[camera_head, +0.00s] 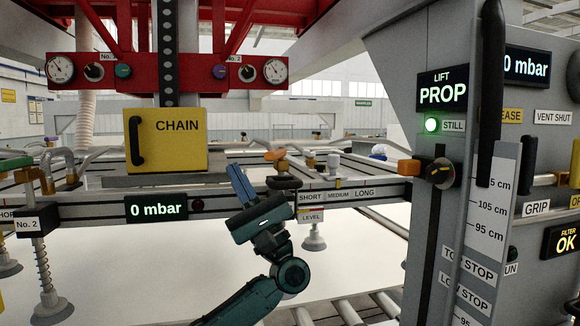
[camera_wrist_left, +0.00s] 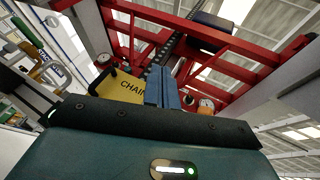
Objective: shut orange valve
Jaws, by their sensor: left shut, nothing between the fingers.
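An orange valve handle (camera_head: 275,154) sits on top of the beam, just right of the yellow CHAIN box. Another orange handle (camera_head: 409,167) juts from the left side of the grey column, and I cannot tell which of them is the task's valve. My left gripper (camera_head: 238,182) points up in front of the beam, left of and below the first orange handle, apart from it. Its blue fingers are together and empty; they also show in the left wrist view (camera_wrist_left: 162,87), pointing toward the red frame. My right gripper is not in view.
The yellow CHAIN box (camera_head: 179,140) hangs left of my gripper. The beam (camera_head: 345,203) carries labels and a pressure display (camera_head: 156,208). A dark knob (camera_head: 284,183) is close to the gripper's right. The grey column (camera_head: 425,225) stands at right; a red frame (camera_head: 200,70) is overhead.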

